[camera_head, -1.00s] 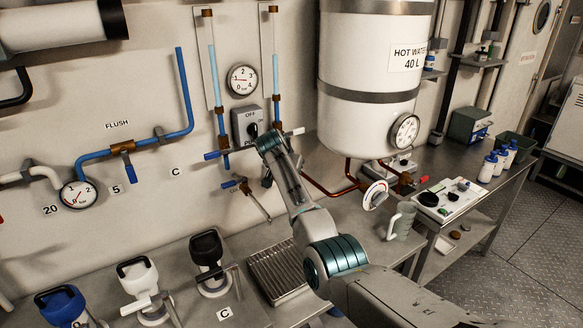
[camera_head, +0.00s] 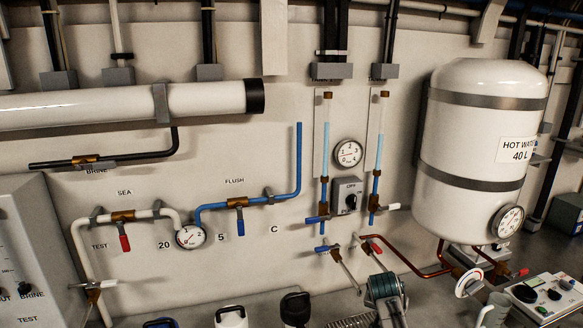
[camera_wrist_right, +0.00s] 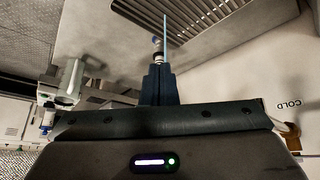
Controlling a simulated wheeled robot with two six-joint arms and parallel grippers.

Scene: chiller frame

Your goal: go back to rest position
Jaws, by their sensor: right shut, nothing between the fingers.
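My right gripper (camera_wrist_right: 158,85) shows in the right wrist view with its dark fingers together and nothing between them. Beyond its tips is a thin pale rod with a grey banded fitting (camera_wrist_right: 158,45); I cannot tell if they touch. My left gripper is in neither current view.
A rotary switch (camera_head: 348,197) sits between two sight tubes on the wall. The hot water tank (camera_head: 480,135) and its red-brown pipes are to the right. A slotted tray (camera_wrist_right: 105,97) and a mug (camera_wrist_right: 70,85) show near the gripper in the wrist view.

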